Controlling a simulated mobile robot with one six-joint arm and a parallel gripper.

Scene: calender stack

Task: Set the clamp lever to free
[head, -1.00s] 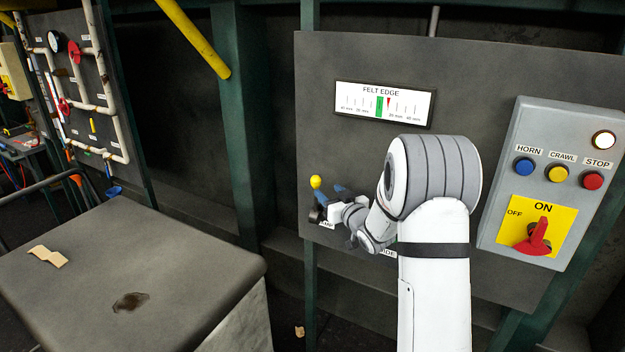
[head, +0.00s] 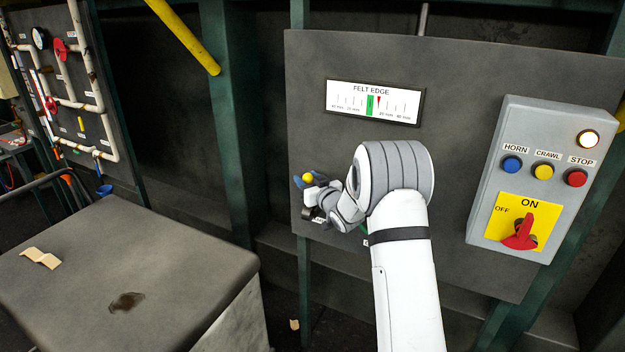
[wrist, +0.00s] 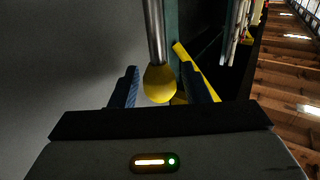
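The clamp lever shows as a yellow ball knob (wrist: 160,83) on a metal rod (wrist: 154,30) in the wrist view. The knob also shows in the head view (head: 308,177), at the lower left of the grey panel. My gripper (wrist: 160,92) is open, with one blue finger on each side of the knob and a visible gap on both sides. In the head view my gripper (head: 309,181) is at the knob. The lever's base and its position labels are hidden behind my gripper and arm.
A felt edge gauge (head: 373,102) is above my arm. A control box (head: 540,180) with buttons and a red rotary switch (head: 521,235) is at the right. A grey block (head: 110,275) stands at the lower left. A green post (head: 228,130) rises left of the panel.

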